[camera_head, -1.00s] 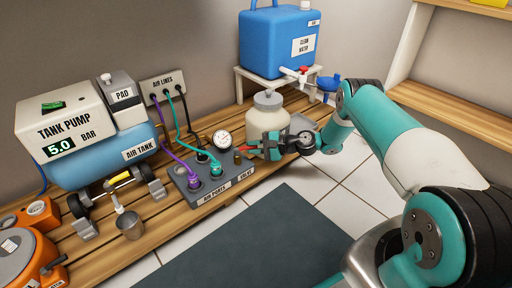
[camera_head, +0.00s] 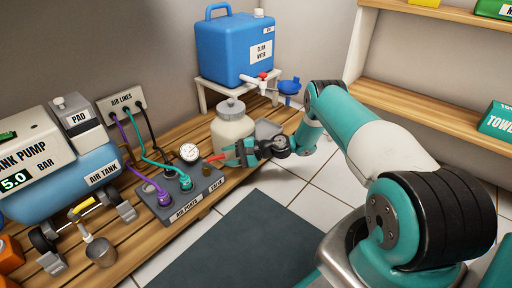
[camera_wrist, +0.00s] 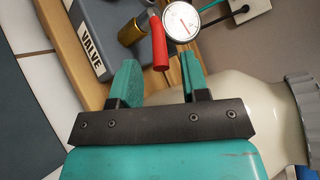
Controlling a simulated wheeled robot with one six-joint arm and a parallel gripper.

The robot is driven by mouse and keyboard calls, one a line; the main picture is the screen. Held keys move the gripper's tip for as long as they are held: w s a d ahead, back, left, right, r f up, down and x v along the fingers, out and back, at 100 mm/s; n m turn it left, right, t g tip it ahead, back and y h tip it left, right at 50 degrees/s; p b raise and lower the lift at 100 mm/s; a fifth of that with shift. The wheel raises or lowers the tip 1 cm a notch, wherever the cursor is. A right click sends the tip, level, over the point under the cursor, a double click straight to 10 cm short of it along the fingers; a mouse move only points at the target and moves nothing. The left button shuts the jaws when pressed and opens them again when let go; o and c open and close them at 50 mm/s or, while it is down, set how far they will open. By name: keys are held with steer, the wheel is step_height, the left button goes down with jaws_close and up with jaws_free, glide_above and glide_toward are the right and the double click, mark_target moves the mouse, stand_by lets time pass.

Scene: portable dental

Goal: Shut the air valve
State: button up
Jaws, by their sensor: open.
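The air valve is a brass body (camera_wrist: 133,33) with a red lever (camera_wrist: 158,42), on the grey port block beside the VALVE label (camera_wrist: 91,52). In the head view the red lever (camera_head: 216,157) points toward my gripper (camera_head: 240,153). In the wrist view my gripper (camera_wrist: 160,72) is open, with its teal fingers apart. The lever's free end shows in the gap between the fingertips, closer to neither by much; I cannot tell whether it touches either one. A round pressure gauge (camera_wrist: 180,21) stands right behind the lever.
A cream jar (camera_head: 232,128) with a grey lid stands close behind my gripper. The AIR PORTS block (camera_head: 184,212) carries purple and teal hoses. A blue CLEAN WATER can (camera_head: 232,45) stands on a white stand. The floor in front, with a dark mat (camera_head: 235,245), is clear.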

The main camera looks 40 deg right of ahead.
steer(key=p+v, duration=0.5)
steer(key=v, duration=0.9)
steer(key=shift+r, duration=0.15)
